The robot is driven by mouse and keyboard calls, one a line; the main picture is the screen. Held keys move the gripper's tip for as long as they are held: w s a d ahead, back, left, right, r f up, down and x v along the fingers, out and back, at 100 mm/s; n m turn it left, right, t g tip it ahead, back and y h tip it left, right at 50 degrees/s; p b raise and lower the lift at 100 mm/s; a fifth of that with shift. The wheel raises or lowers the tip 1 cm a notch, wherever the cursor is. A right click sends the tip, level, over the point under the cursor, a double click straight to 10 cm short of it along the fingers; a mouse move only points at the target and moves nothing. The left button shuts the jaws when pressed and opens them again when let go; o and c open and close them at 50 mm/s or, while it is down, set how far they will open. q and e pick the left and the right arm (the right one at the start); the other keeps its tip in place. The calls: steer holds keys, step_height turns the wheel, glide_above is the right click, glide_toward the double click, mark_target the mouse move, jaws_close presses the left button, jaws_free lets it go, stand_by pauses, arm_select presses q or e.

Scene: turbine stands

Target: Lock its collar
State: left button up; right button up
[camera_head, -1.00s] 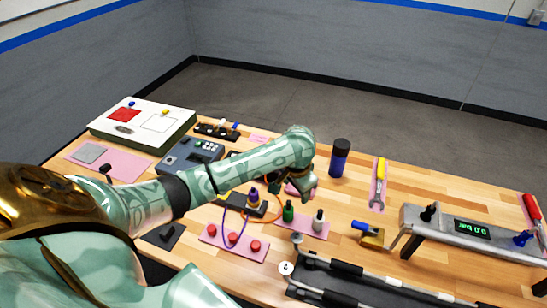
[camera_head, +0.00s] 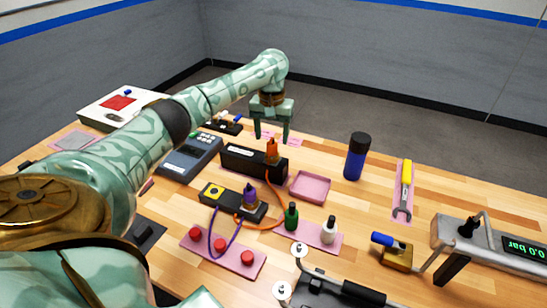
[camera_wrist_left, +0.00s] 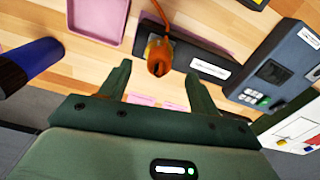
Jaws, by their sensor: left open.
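An orange plug (camera_head: 272,152) with an orange cable stands upright in a black box (camera_head: 238,160). It also shows in the left wrist view (camera_wrist_left: 158,58), with the black box (camera_wrist_left: 200,62) under it. My left gripper (camera_head: 272,139) is open and empty, pointing down just above the orange plug. In the left wrist view its two fingers (camera_wrist_left: 160,75) are spread, with the plug seen between them near the tips; I cannot tell whether they touch it. A purple plug (camera_head: 250,192) stands in a second black box (camera_head: 221,198) nearer me. My right gripper is not in view.
A pink tray (camera_head: 310,187) and a dark blue bottle (camera_head: 356,157) stand right of the box. A grey meter (camera_head: 190,155) stands left. Small green (camera_head: 291,215) and white (camera_head: 329,230) bottles stand nearer. Orange and purple cables loop across the table.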

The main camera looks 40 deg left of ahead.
mark_target(272, 143)
arm_select(q)
step_height(272, 143, down, 5)
steer(key=shift+f+b, duration=0.2)
steer(key=shift+b, duration=0.8)
steer(key=shift+f, duration=0.45)
